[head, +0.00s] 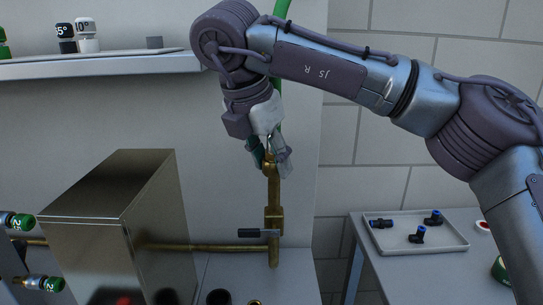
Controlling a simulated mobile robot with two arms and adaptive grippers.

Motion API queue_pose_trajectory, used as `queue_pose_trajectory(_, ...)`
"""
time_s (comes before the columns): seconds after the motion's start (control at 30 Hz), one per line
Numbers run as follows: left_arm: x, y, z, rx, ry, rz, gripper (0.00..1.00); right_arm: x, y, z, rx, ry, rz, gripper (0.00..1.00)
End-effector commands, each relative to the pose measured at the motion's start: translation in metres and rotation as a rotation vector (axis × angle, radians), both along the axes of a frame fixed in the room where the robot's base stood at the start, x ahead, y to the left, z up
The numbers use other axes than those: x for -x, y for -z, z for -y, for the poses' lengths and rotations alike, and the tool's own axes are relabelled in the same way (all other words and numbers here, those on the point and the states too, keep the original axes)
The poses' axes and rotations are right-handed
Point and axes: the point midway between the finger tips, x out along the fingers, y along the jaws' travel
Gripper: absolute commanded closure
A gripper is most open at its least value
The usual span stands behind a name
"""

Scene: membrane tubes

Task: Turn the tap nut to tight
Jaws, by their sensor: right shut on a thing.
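My right gripper (268,157) comes down from above and is shut on the tap nut, at the top of the upright brass tap pipe (274,192). The fingers hide most of the nut, so I cannot tell how far it is turned. Lower on the pipe is a brass valve body (273,216) with a dark lever (258,232) pointing left, roughly level. A green hose (281,10) runs up behind my right wrist. My left gripper is not in view.
A brushed metal box (120,230) stands left of the tap, with a horizontal brass pipe (195,247) running beside it. A shelf (100,66) with several labelled caps is at upper left. A tray (385,248) with black-and-blue fittings lies on the right table.

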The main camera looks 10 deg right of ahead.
Motion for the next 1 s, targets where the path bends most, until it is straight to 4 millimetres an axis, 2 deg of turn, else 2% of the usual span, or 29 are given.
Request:
queue_pose_trajectory(0.5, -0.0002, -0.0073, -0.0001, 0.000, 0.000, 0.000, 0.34, -0.0018, -0.0023, -0.0009, -0.001, 0.189, 0.005, 0.94)
queue_pose_trajectory(1.0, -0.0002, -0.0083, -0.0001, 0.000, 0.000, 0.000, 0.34, -0.0021, -0.0015, -0.0007, -0.001, 0.227, 0.004, 0.94)
